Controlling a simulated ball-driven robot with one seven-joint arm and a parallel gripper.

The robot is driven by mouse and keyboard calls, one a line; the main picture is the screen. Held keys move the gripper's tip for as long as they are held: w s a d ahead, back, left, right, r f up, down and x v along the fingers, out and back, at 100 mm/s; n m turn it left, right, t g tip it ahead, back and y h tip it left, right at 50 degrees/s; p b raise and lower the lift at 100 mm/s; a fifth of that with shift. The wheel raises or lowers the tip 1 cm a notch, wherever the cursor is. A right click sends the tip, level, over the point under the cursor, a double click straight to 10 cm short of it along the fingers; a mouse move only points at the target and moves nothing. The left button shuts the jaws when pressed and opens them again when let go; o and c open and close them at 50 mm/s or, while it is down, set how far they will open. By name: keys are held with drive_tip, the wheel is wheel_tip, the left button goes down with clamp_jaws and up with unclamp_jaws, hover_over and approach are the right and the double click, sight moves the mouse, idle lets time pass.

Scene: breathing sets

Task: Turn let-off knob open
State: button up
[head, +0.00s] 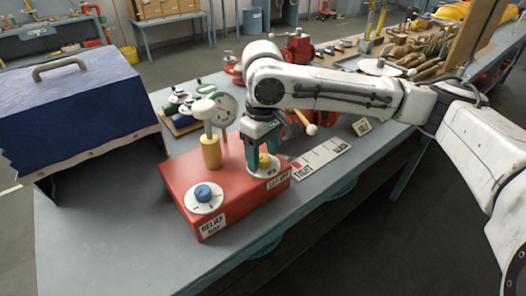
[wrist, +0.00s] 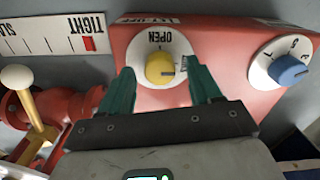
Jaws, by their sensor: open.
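The yellow let-off knob (wrist: 160,66) sits on a round white dial (wrist: 146,43) on the red box. A dark mark on the knob points right in the wrist view, towards a small label partly hidden by a finger. The word OPEN is upside down on the dial, above the knob there. My gripper (wrist: 161,74) has its green fingers open, one on each side of the knob, with gaps visible. In the head view, my gripper (head: 264,158) reaches down over the yellow knob (head: 264,161), and its fingers partly cover the dial.
A blue relief knob (head: 203,192) sits on the same red box (head: 178,182), with a white-topped yellow post (head: 210,150) and gauge behind. A TIGHT strip (head: 322,158) and red valve parts with a white-ended lever (wrist: 20,82) lie beside it. A dark blue hood (head: 70,105) stands left.

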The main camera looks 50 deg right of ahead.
drive_tip(key=shift+f, duration=0.1)
drive_tip(key=shift+c, duration=0.3)
drive_tip(key=c, duration=1)
